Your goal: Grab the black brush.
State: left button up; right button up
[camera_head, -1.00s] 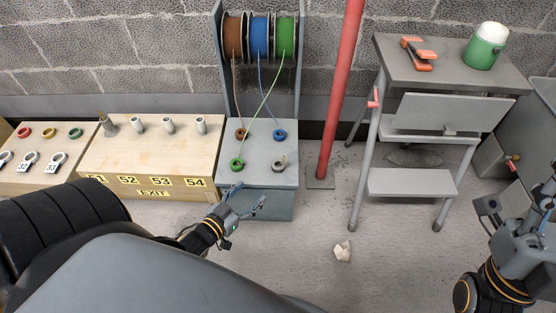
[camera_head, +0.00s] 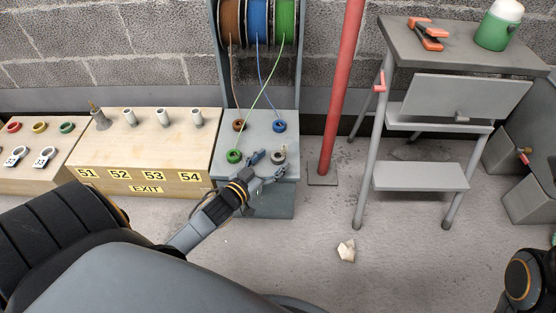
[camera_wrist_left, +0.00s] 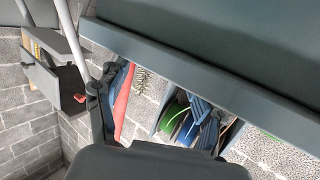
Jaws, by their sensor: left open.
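I cannot make out a thing that is clearly a black brush. A dark grey ring-shaped fitting (camera_head: 279,154) stands at the front right on top of the grey reel box (camera_head: 225,180), partly behind my left gripper. My left gripper (camera_head: 268,168) is open and empty, over the front right part of the box top. Whether it touches the fitting I cannot tell. In the left wrist view its dark fingers (camera_wrist_left: 155,120) are spread. My right gripper is out of view; only its arm shows at the lower right.
Green (camera_head: 234,156), brown (camera_head: 238,125) and blue (camera_head: 280,126) rings sit on the box, with cables from the reels above. A wooden block (camera_head: 145,150) is left. A red pole (camera_head: 342,90) and grey step stand (camera_head: 420,177) are right. A pale scrap (camera_head: 346,250) lies on the floor.

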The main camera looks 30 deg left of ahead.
aim_at(274, 159)
pick_arm(q)
jog(key=shift+w+d+f+b, duration=0.15)
jog(key=shift+w+b, duration=0.3)
jog(key=shift+w, duration=0.45)
jog(key=shift+w+f+b, duration=0.1)
jog(key=shift+w+b, duration=0.3)
jog(key=shift+w, duration=0.5)
jog(key=c, duration=1.2)
